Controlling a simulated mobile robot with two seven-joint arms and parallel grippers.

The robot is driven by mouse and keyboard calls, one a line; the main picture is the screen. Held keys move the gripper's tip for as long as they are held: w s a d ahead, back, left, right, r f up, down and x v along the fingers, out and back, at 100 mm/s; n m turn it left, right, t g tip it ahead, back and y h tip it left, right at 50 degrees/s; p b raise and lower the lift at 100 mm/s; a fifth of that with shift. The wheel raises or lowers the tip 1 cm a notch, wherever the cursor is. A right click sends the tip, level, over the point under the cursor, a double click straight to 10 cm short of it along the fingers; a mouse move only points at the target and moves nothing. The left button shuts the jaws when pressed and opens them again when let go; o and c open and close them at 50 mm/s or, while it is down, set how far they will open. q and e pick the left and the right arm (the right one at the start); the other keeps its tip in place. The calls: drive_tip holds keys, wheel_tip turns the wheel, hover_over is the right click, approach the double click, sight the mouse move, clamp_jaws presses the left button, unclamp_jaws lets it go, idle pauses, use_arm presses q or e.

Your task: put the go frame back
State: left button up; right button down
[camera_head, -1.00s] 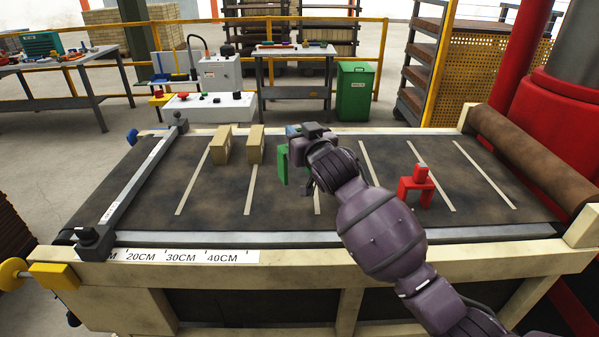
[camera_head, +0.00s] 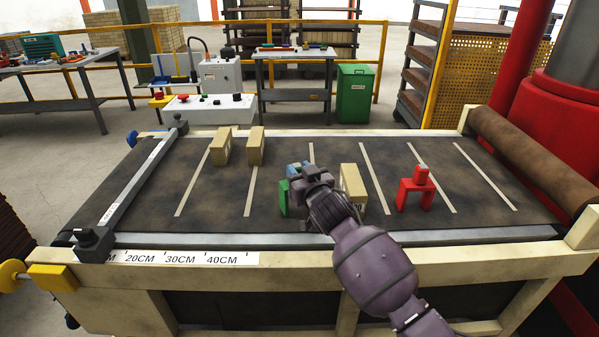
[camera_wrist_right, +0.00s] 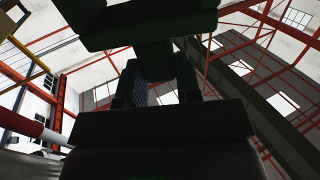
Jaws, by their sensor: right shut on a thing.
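The go frame (camera_head: 283,198) is green. In the head view only a strip of it shows, left of my right gripper (camera_head: 298,185); my wrist hides the rest. My right gripper is shut on it, low over the dark belt (camera_head: 230,205). I cannot tell whether the frame touches the belt. In the right wrist view a dark green part of the frame (camera_wrist_right: 150,12) spans the top, with its stem between the fingers. My left gripper is not in view.
A red frame (camera_head: 417,188) stands on the belt to the right. A tan brick (camera_head: 352,185) stands just right of my wrist. Two more bricks, one left (camera_head: 221,147) and one beside it (camera_head: 255,146), stand farther back. A measuring bar (camera_head: 135,180) crosses the left end.

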drive_tip(key=c, duration=0.8)
unclamp_jaws()
drive_tip(key=shift+f, duration=0.1)
drive_tip(key=v, duration=1.2)
